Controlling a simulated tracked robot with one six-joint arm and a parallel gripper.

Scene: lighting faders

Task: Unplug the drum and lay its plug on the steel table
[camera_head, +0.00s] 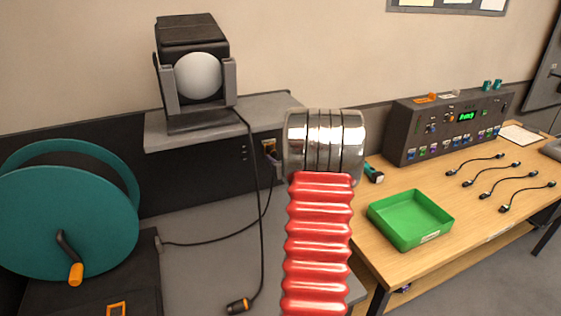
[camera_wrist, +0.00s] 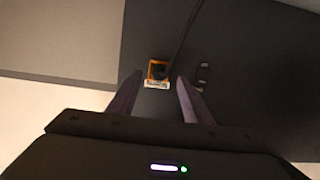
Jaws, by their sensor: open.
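The teal drum (camera_head: 70,222) stands at the left in the head view, with an orange-handled crank. Its dark cable runs right across the grey steel table (camera_head: 205,215) and up to an orange-framed socket (camera_head: 269,146) on the dark wall panel. In the wrist view the socket (camera_wrist: 151,83) has a dark plug (camera_wrist: 159,71) seated in it, with a cable leading up and right. My gripper (camera_wrist: 159,76) is open, its fingers on either side of the socket in the picture; the distance left is unclear.
A wooden table (camera_head: 440,265) at right carries a green tray (camera_head: 410,222), a fader console (camera_head: 450,122) and several short cables.

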